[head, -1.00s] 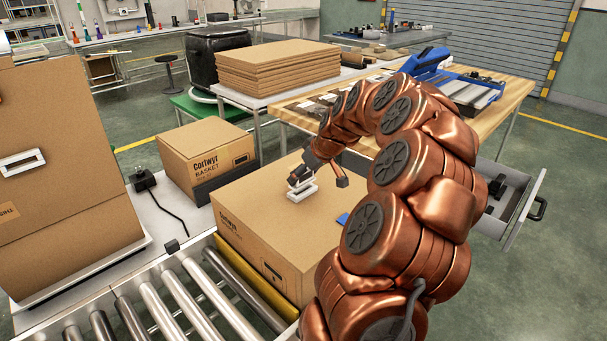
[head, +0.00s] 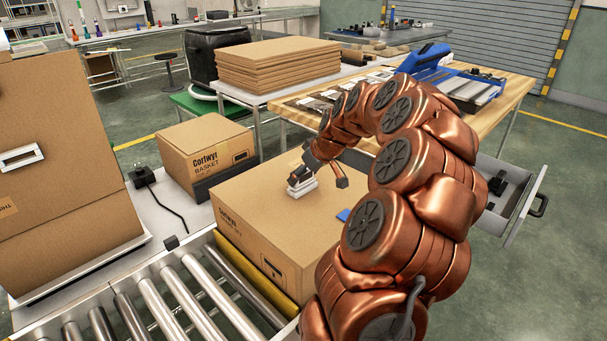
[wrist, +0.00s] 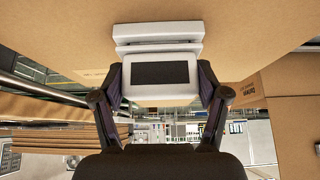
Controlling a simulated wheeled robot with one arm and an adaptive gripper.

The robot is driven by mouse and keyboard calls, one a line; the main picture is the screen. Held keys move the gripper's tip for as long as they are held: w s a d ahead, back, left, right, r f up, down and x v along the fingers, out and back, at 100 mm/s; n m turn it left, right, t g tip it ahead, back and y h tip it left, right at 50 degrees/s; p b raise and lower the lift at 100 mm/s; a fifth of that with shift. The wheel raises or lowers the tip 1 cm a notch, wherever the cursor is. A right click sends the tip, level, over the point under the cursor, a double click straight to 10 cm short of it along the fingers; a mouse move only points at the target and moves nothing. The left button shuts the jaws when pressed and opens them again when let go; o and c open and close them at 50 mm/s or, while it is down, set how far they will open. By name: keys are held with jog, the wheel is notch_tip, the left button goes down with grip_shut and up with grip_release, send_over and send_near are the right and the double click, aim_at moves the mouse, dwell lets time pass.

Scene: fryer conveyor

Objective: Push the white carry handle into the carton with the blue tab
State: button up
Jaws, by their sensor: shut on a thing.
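The carton (head: 255,225) with the blue tab (head: 343,215) stands closed beside the rollers, its broad top facing up. My gripper (head: 301,181) is over the far middle of that top, left of and beyond the blue tab. It is shut on the white carry handle (head: 304,189), a small rectangular frame. In the wrist view the handle (wrist: 160,50) sits between my two dark fingers (wrist: 160,97), with its wide flange toward the carton's face (wrist: 245,30). I cannot tell whether it touches the carton or how far in it is.
A smaller basket carton (head: 205,150) stands behind at left. A tall carton (head: 65,140) with a white handle stands at far left. Metal rollers (head: 180,305) run along the front. A wooden table (head: 500,105) and an open drawer (head: 515,205) are at right.

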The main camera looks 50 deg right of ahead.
jog(key=shift+f, duration=0.1)
jog(key=o, duration=1.4)
jog(key=shift+b+v, duration=0.3)
jog(key=shift+v, duration=2.7)
jog(key=v, duration=1.2)
